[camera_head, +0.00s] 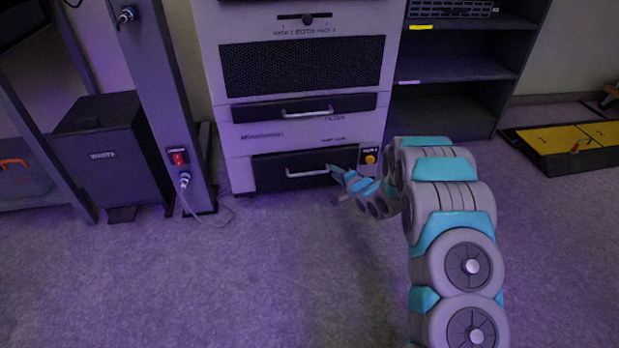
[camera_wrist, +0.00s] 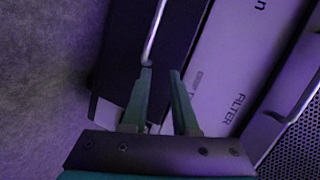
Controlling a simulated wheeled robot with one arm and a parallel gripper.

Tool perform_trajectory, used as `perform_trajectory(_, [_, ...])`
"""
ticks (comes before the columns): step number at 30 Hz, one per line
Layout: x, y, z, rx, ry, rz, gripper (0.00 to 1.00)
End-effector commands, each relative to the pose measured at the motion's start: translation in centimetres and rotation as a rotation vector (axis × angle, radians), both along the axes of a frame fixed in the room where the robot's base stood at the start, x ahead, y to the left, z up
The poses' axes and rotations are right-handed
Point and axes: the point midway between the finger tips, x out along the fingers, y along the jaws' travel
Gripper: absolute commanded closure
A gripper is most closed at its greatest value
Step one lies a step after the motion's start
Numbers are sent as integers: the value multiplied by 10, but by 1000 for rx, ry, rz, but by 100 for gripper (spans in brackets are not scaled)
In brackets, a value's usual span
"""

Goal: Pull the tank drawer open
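The grey machine (camera_head: 217,65) has a black lower drawer (camera_head: 270,178) with a pale bar handle (camera_head: 308,173). That drawer looks closed; its label is too small to read. My gripper (camera_head: 338,172) is at the right end of this handle. In the wrist view, my gripper (camera_wrist: 161,73) has two teal fingers apart with nothing between them. The handle (camera_wrist: 156,32) ends at the left fingertip; I cannot tell whether they touch.
An upper drawer (camera_head: 255,111) marked FILTER has its own handle (camera_head: 307,113). A yellow knob (camera_head: 370,159) sits right of the lower drawer. A dark shelf (camera_head: 455,68) stands at right, a post (camera_head: 160,90) at left. Carpet in front is clear.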

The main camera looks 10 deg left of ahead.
Motion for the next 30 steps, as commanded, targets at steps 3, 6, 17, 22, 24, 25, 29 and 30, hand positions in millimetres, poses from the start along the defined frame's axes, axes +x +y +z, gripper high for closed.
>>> perform_trajectory(3, [-4, 23, -28, 136, 3, 31, 73])
perform_trajectory(6, [-8, 36, -37, 221, 0, 52, 73])
perform_trajectory(17, [2, 59, -45, 296, -3, 74, 73])
perform_trajectory(22, [21, 73, -50, 296, -4, 73, 73])
perform_trajectory(24, [27, 79, -52, 295, -1, 72, 73])
perform_trajectory(25, [30, 81, -53, 295, 0, 72, 73])
perform_trajectory(29, [41, 88, -54, 296, -3, 71, 73])
perform_trajectory(30, [43, 90, -54, 295, -4, 71, 73])
